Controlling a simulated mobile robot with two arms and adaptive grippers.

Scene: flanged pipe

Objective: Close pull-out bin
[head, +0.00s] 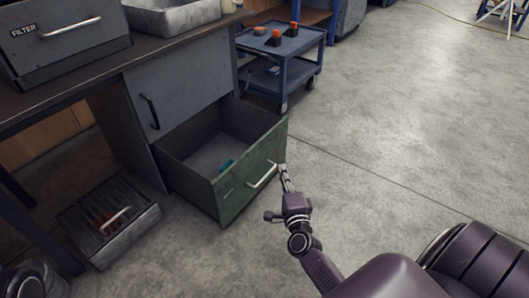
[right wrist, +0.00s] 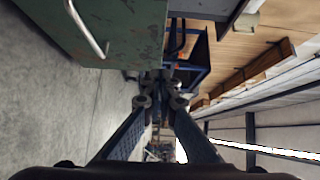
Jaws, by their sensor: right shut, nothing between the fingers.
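The pull-out bin (head: 240,181) has a worn green front and stands pulled out from the grey cabinet (head: 190,85) under the bench. A small teal thing (head: 226,165) lies inside it. Its pale bar handle (head: 263,175) is on the front, and the handle also shows in the right wrist view (right wrist: 86,28) at upper left. My right gripper (head: 284,170) is shut and empty, just right of the handle by the bin's right front edge. I cannot tell whether it touches the bin. In the right wrist view its fingers (right wrist: 160,75) meet beside the green front. My left gripper is not in view.
A blue cart (head: 283,45) with orange-topped items stands behind the bin. A grey slatted box (head: 110,220) with a handle lies on the floor at left. A drawer unit labelled FILTER (head: 60,45) sits on the bench. The concrete floor (head: 400,110) to the right is clear.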

